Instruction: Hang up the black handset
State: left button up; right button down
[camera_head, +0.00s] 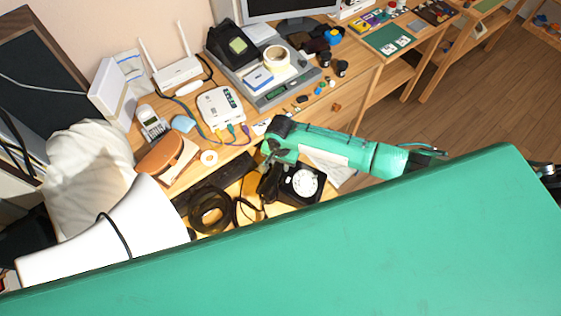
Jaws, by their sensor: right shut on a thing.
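A black dial phone (303,183) with a white dial sits on the wooden desk, just above the green edge that cuts off the view. My right gripper (270,160) reaches in from the right and is shut on a black handset (269,184), which hangs beside the phone's left side. The handset is apart from the top of the phone as far as I can see, but its lower part is hard to tell from the dark cord. My left gripper is not in view.
A black coil (209,207) lies left of the phone. A large green surface hides the desk's front.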

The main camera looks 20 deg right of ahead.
jog(key=shift+f+b, duration=0.4)
jog(key=shift+f, duration=0.5)
dwell(0.4)
jog(key=c, duration=1)
grip_release()
notch_tip(320, 180, up, 14)
jog(key=shift+f+b, duration=0.1)
jog(key=shift+b, duration=0.9)
